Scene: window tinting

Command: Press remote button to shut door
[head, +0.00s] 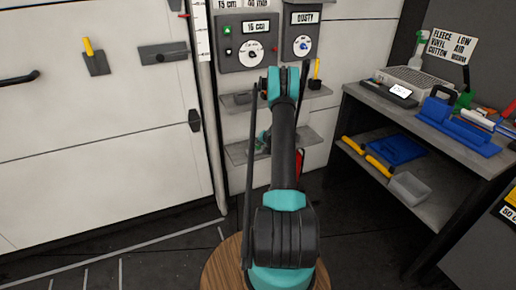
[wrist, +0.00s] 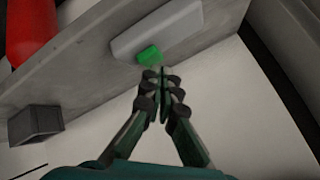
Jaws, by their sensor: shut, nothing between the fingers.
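In the wrist view a pale grey remote (wrist: 185,25) with a bright green button (wrist: 149,55) lies on a grey shelf-like surface. My gripper (wrist: 160,72) is shut and empty, its fingertips together just beside and below the button in the picture. I cannot tell whether they touch it. In the head view my arm rises in front of the wall shelves and hides most of the gripper and the remote. A large white panel (head: 90,150) with a black handle fills the left side; I cannot tell for sure whether it is the door.
In the wrist view a red cylinder (wrist: 28,28) and a dark block (wrist: 36,124) are left of the remote. In the head view dial boxes (head: 248,42) hang above the shelves. A dark workbench (head: 440,130) with tools stands at right.

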